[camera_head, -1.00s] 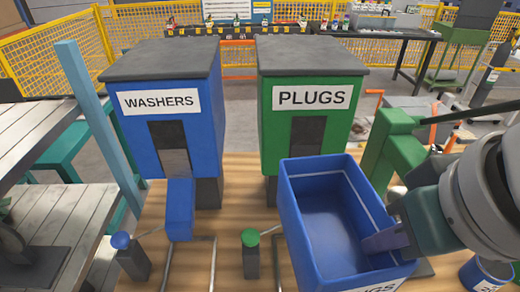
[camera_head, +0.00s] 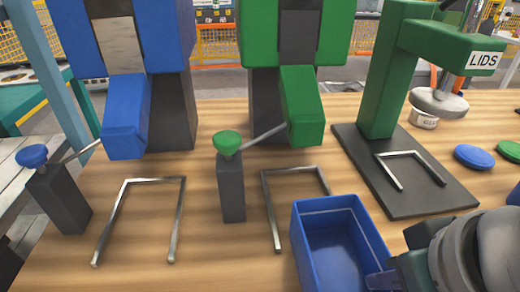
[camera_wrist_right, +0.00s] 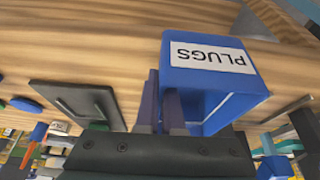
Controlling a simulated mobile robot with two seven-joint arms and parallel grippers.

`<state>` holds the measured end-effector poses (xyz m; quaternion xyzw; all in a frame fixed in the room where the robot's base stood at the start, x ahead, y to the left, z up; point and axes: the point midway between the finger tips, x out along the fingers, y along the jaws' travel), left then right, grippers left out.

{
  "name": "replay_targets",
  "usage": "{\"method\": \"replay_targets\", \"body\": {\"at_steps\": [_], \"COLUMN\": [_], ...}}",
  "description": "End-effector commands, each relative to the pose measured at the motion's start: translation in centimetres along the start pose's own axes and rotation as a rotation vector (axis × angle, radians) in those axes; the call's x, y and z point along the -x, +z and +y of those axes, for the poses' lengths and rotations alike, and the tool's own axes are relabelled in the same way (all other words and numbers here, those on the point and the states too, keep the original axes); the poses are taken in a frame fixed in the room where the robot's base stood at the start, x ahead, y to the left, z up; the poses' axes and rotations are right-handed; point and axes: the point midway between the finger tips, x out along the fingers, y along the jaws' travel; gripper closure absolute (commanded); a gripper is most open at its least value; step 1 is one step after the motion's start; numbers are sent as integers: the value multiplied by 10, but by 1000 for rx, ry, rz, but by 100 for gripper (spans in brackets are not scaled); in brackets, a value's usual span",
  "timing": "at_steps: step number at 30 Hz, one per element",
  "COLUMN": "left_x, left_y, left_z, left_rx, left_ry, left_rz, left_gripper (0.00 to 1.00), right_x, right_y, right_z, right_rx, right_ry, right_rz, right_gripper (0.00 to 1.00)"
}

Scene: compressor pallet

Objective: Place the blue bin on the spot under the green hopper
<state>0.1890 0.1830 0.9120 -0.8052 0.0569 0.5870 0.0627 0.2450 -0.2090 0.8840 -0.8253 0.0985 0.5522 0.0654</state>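The blue bin (camera_head: 328,217) is empty inside and sits at the lower middle right of the head view. Its PLUGS label shows in the right wrist view (camera_wrist_right: 212,57). My right gripper (camera_head: 385,281) is shut on the bin's right wall; its two fingers also show in the right wrist view (camera_wrist_right: 161,103). The green hopper (camera_head: 258,40) stands at the back, with its green chute (camera_head: 302,108) angled down. Under the chute a metal bracket (camera_head: 268,205) marks the spot. The bin is front right of it, overlapping its right side in view. I cannot tell the bin's height. My left gripper is out of view.
A blue hopper (camera_head: 172,38), its bracket (camera_head: 122,210) and a blue-knobbed lever (camera_head: 55,190) stand left. A green-knobbed lever (camera_head: 230,185) borders the green bracket's left side. The green LIDS press (camera_head: 385,75) and its dark base plate (camera_head: 440,195) stand right.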

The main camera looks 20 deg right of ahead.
Motion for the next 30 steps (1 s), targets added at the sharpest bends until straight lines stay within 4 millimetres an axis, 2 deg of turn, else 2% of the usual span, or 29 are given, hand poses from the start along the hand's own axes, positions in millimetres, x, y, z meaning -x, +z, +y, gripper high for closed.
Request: {"method": "replay_targets", "body": {"at_steps": [1, 9, 15, 22, 27, 30], "left_x": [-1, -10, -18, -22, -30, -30], "left_y": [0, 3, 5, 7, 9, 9], "left_z": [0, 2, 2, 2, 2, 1], "left_rx": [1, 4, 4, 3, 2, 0], "left_ry": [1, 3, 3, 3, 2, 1], "left_rz": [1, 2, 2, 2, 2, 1], "left_gripper": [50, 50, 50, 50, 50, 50], "right_x": [-4, -36, -53, -63, -88, -92], "right_y": [-17, -91, -130, -147, -135, -133], "right_z": [0, -1, -1, -1, -1, -1], "right_rx": [-5, -6, -4, -1, 0, 0], "right_ry": [1, -1, -2, -2, -1, -2], "right_rz": [11, 7, 3, 1, 0, 2], "right_gripper": [100, 100, 100, 100, 100, 100]}}
